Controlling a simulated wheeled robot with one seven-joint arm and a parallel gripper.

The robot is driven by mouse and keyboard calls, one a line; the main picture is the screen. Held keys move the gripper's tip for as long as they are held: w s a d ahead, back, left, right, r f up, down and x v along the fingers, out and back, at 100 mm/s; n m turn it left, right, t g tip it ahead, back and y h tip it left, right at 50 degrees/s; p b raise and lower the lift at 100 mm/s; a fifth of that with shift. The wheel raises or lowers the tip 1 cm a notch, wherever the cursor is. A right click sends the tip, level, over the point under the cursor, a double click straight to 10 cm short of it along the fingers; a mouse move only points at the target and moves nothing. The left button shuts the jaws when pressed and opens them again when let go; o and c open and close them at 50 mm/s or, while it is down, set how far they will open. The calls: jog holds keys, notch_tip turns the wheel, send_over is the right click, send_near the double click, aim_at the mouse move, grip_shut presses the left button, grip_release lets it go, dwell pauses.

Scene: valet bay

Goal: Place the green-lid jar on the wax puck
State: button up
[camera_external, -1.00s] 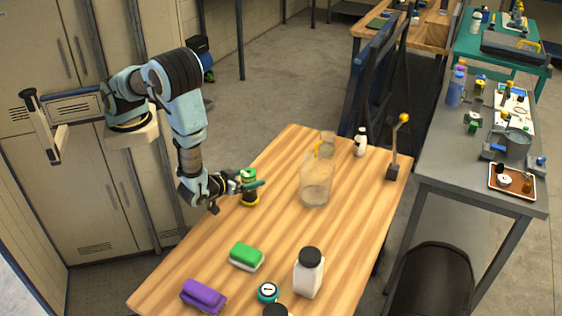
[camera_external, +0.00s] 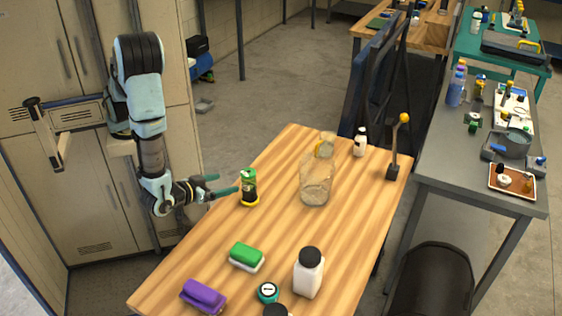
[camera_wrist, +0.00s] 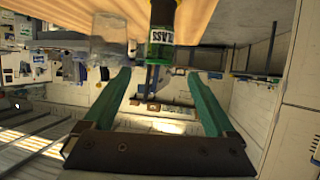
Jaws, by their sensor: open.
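The green-lid jar (camera_external: 249,181) stands upright on the yellow wax puck (camera_external: 251,204), near the left edge of the wooden table. It also shows upside down in the wrist view (camera_wrist: 161,32), with a pale lettered label. My gripper (camera_external: 224,183) is open and empty, just left of the jar, with its teal fingers pointing toward it. In the wrist view the fingertips (camera_wrist: 156,73) are spread wide and apart from the jar.
A clear glass vessel (camera_external: 316,182) stands right of the jar. A green-topped block (camera_external: 246,256), purple block (camera_external: 203,296), black-lidded white bottle (camera_external: 309,273) and teal round item (camera_external: 268,292) are nearer. A yellow-knobbed lever (camera_external: 394,160) stands at the far right edge.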

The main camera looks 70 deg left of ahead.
jog(key=w+r+m+g+h, duration=0.35)
jog(key=w+h, duration=0.45)
jog(key=w, duration=0.6)
jog(key=s+a+r+m+g, duration=0.2)
jog(key=s+a+g, duration=0.1)
jog(key=a, duration=0.8)
jog(key=s+a+r+m+g, duration=0.2)
jog(key=s+a, duration=0.3)
jog(key=a, duration=0.6)
jog(key=shift+r+g+y, duration=0.4)
jog(key=shift+r+g, duration=0.3)
jog(key=shift+g, duration=0.05)
